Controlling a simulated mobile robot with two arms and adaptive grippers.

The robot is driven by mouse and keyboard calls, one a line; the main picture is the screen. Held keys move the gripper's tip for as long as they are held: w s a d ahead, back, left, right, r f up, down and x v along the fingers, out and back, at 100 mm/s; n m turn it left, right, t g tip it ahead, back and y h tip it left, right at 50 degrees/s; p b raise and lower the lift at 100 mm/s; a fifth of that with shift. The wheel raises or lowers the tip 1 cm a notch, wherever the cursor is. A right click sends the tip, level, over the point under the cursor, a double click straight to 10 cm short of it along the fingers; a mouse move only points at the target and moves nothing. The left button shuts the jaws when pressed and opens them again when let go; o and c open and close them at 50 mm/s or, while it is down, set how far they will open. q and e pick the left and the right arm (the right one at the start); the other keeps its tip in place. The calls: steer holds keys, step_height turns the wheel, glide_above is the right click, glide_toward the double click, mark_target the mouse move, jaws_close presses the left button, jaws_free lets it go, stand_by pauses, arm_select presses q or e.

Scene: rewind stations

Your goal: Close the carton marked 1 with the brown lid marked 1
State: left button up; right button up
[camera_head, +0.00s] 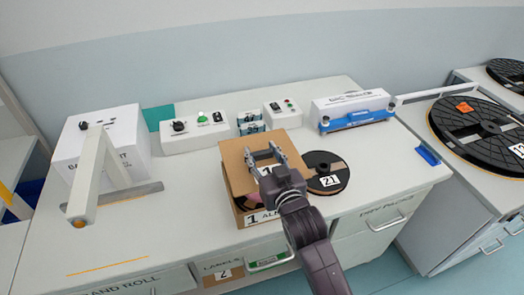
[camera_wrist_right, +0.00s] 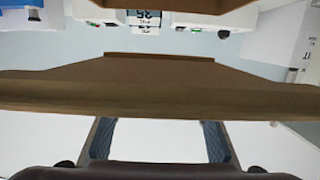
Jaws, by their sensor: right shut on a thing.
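The brown lid marked 1 (camera_head: 233,160) is in my right gripper (camera_head: 263,158), which is shut on it. In the head view the lid is over the back part of the open carton marked 1 (camera_head: 262,218) and looks tilted. Whether it touches the carton I cannot tell. In the right wrist view the lid (camera_wrist_right: 150,92) spans the picture just beyond my fingers (camera_wrist_right: 158,142). My left gripper is not in view.
A black reel marked 21 (camera_head: 325,181) lies close to the carton's right. Control boxes (camera_head: 195,132), small blue-white boxes (camera_head: 251,123) and a blue-and-white device (camera_head: 352,110) stand along the back. A white machine (camera_head: 125,145) is at left. Bench between it and the carton is clear.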

mark_target(262, 167)
steer(key=shift+f+b, duration=1.45)
steer(key=shift+f, duration=1.3)
steer(key=shift+p, duration=0.95)
steer(key=shift+f+b, duration=0.7)
steer(key=shift+f, duration=0.45)
steer(key=o, duration=1.2)
steer(key=shift+s, duration=0.1)
steer(key=v, duration=1.2)
